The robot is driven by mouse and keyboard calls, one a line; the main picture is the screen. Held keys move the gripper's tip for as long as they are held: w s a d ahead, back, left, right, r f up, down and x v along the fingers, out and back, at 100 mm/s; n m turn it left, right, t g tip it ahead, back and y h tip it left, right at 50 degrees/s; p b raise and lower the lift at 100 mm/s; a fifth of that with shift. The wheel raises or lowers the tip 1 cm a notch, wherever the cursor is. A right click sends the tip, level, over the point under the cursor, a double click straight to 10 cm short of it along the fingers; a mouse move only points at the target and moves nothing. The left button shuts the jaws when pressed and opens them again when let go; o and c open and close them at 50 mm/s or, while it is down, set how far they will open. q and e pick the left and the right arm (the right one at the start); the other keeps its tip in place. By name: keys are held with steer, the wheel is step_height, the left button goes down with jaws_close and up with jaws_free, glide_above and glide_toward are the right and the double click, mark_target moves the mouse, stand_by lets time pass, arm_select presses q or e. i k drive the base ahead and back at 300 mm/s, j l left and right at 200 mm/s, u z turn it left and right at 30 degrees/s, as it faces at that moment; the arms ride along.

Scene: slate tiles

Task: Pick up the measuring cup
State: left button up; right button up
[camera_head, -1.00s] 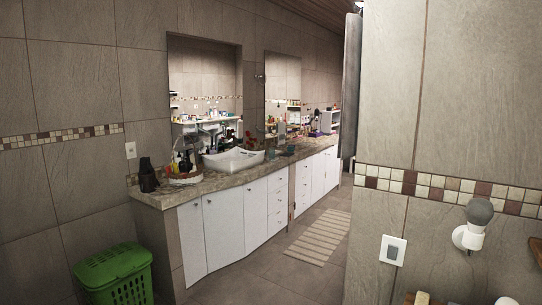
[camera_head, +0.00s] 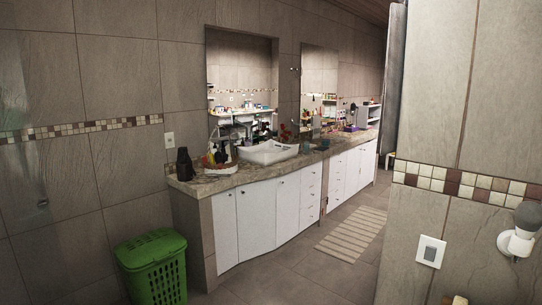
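I cannot make out a measuring cup in this view. A dark, cup-like or jug-like object (camera_head: 185,163) stands at the near left end of the stone counter (camera_head: 205,186); it is too small to tell what it is. Other small items stand farther along the counter, also too small to name. Neither of my grippers is in view.
A basket of bottles (camera_head: 219,164) and a white basin (camera_head: 268,152) are on the counter above white cabinets (camera_head: 258,212). A green lidded hamper (camera_head: 152,268) stands at the lower left. A striped mat (camera_head: 352,234) lies on open floor. A tiled wall (camera_head: 425,205) is close on the right.

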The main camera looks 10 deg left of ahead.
mark_target(306, 146)
steer(key=i+j+u, duration=0.2)
steer(key=i, duration=0.3)
steer(key=i+j+u, duration=0.2)
steer(key=i, duration=0.25)
steer(key=i+z, duration=0.1)
steer(key=i, duration=0.45)
steer(key=i+z, duration=0.1)
steer(key=i, duration=0.5)
steer(key=i+j+z, duration=0.1)
steer(key=i, duration=0.45)
steer(key=i+j+z, duration=0.1)
steer(key=i, duration=0.45)
steer(key=i+l+z, duration=0.1)
steer(key=i+z, duration=0.3)
steer(key=i, duration=0.45)
steer(key=i+j+z, duration=0.2)
steer(key=i+z, duration=0.15)
steer(key=i, duration=0.55)
steer(key=i+l+u, duration=0.1)
steer(key=i+u, duration=0.2)
steer(key=i, duration=0.25)
steer(key=i+l+u, duration=0.35)
steer(key=i, duration=0.2)
steer(key=i+l+u, duration=0.3)
steer(key=i, duration=0.25)
